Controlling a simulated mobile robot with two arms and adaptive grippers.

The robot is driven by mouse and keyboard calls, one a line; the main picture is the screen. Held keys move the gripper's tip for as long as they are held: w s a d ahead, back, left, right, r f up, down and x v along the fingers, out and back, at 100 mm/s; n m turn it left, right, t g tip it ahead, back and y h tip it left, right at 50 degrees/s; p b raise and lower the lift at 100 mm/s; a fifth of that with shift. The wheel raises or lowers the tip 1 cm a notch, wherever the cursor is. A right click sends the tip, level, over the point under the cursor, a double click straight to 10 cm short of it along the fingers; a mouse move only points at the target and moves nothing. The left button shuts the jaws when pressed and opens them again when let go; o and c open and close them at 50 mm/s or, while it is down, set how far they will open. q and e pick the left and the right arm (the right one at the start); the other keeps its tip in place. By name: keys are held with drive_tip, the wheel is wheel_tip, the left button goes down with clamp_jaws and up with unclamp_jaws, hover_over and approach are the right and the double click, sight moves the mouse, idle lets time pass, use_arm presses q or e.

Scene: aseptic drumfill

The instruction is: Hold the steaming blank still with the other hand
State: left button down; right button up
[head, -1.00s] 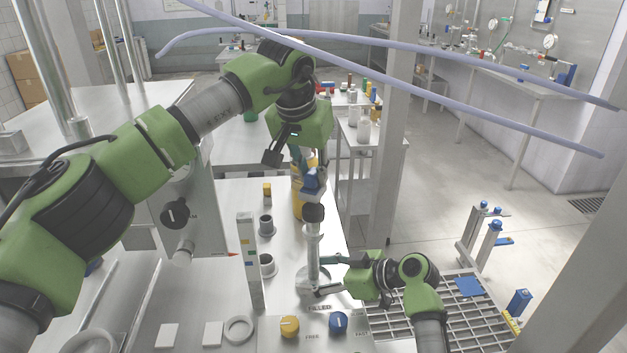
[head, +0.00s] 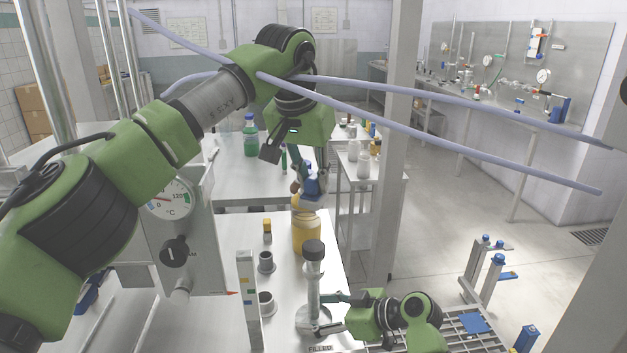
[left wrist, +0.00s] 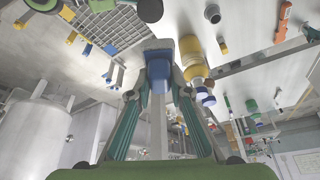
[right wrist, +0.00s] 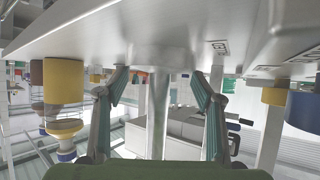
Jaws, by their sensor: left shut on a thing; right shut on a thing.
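An upright metal post (head: 314,288) with a dark cap (head: 314,249) stands on a round base on the white bench; I cannot tell which part is the steaming blank. My right gripper (head: 328,305) is shut on the lower post. The post (right wrist: 158,115) runs between its fingers in the right wrist view. My left gripper (head: 306,170) is shut on a blue-and-grey fitting (head: 314,186), held above the cap with a gap between. The left wrist view shows the fitting's blue block (left wrist: 159,70) between the fingers. No steam shows.
A large amber bottle (head: 308,232) stands close behind the post. Two grey cups (head: 266,262) and an upright pale strip (head: 249,300) are to its left. Lilac hoses (head: 440,130) cross over the left arm. A dial cabinet (head: 190,250) stands at left.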

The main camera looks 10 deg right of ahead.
drive_tip(key=shift+s+f, duration=0.15)
drive_tip(key=shift+f, duration=0.25)
drive_tip(key=o, duration=0.9)
use_arm(q)
drive_tip(key=shift+w+f, duration=0.1)
use_arm(e)
drive_tip(key=o, duration=0.4)
use_arm(q)
drive_tip(key=shift+w, duration=0.15)
use_arm(e)
drive_tip(key=shift+w+r, duration=0.1)
drive_tip(key=shift+w, duration=0.1)
